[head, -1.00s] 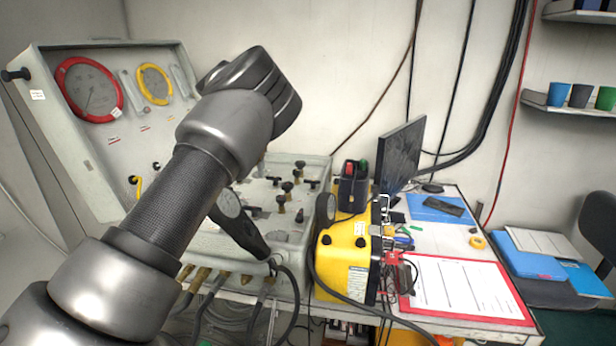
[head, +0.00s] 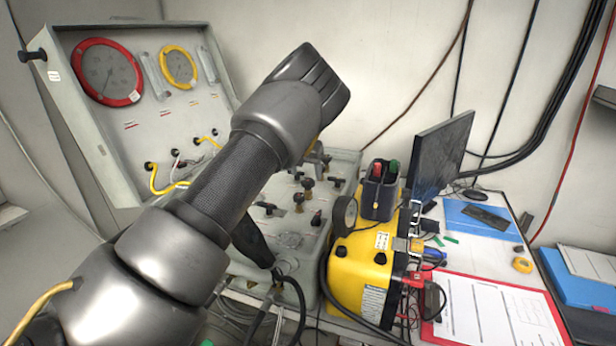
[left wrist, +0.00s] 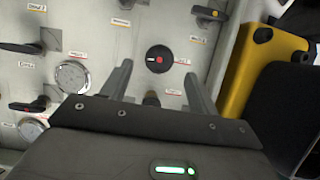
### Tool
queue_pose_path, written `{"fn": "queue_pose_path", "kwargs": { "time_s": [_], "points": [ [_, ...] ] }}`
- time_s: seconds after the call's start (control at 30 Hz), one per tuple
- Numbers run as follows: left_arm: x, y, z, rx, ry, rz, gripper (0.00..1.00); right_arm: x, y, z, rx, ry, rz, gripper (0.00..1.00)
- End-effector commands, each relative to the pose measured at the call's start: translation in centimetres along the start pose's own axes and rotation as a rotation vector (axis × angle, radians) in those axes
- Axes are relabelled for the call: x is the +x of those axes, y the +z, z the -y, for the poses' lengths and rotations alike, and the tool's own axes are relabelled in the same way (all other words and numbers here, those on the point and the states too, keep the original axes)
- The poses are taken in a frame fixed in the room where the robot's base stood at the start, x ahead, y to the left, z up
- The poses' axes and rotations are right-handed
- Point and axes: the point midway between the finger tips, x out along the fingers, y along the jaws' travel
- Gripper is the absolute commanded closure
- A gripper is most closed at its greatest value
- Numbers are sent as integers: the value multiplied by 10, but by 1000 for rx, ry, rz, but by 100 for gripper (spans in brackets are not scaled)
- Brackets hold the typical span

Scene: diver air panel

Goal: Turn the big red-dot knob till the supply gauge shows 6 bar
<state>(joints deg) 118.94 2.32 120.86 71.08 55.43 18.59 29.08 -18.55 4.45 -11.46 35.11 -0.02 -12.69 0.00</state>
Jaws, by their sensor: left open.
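The big black knob with a red dot (left wrist: 159,59) sits on the pale panel in the left wrist view. My left gripper (left wrist: 158,72) is open, with one finger on each side of the knob in the picture; I cannot tell whether they touch it. In the head view my left arm hides the knob, and the dark hand (head: 252,242) points down at the panel. A red-ringed gauge (head: 106,72) and a yellow-ringed gauge (head: 179,64) are on the raised lid; their readings are too small to tell. My right gripper is not in view.
Small black-handled valves (head: 307,184) stand on the panel, with round dials (left wrist: 72,76) to the left in the wrist view. A yellow case (head: 360,270) stands close on the right. A monitor (head: 440,155) and a red-edged clipboard (head: 490,310) are farther right.

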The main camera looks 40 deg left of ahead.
Motion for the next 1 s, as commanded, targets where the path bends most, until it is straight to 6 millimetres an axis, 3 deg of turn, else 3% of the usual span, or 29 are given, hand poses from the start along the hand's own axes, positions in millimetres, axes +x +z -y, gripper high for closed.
{"fn": "queue_pose_path", "kwargs": {
  "time_s": [0.23,0.37,0.53,0.67,1.0],
  "points": [
    [34,2,0,0,0,0,40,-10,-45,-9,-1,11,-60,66],
    [42,2,0,1,1,2,40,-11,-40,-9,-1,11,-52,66],
    [45,2,0,1,1,3,40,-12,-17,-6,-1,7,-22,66],
    [44,2,0,1,1,3,40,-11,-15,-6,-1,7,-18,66],
    [44,2,0,1,1,3,84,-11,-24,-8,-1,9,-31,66]
  ]
}}
